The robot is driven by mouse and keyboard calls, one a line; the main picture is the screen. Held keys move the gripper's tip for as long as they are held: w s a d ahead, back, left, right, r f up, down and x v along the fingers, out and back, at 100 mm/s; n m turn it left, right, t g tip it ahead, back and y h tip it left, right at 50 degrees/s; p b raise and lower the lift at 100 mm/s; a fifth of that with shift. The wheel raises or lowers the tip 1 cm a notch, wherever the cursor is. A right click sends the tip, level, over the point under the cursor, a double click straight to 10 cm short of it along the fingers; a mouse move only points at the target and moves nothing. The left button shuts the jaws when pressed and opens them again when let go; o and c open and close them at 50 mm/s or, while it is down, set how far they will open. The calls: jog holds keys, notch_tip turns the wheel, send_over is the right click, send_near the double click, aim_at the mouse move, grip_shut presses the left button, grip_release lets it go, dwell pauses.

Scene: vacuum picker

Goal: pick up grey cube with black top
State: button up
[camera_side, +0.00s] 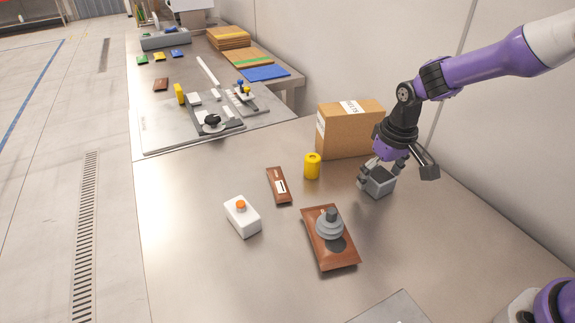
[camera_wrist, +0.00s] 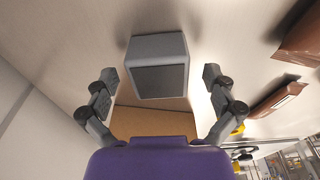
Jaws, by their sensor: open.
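The grey cube (camera_side: 378,183) stands on the metal table, in front of the cardboard box, in the side view. In the wrist view the cube (camera_wrist: 158,50) is at the upper middle, and its dark top (camera_wrist: 160,81) faces the camera. My gripper (camera_side: 378,172) is just above and around the cube in the side view, with a finger near its left side. In the wrist view my gripper (camera_wrist: 160,80) has its fingers spread, one to each side of the cube, with visible gaps. It holds nothing.
The cardboard box (camera_side: 345,131) stands close behind the cube. The table in front of the cube is clear.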

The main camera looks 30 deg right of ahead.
jog(key=shift+f, duration=0.2)
jog(key=c, duration=1.3)
jog(key=shift+r, duration=0.1)
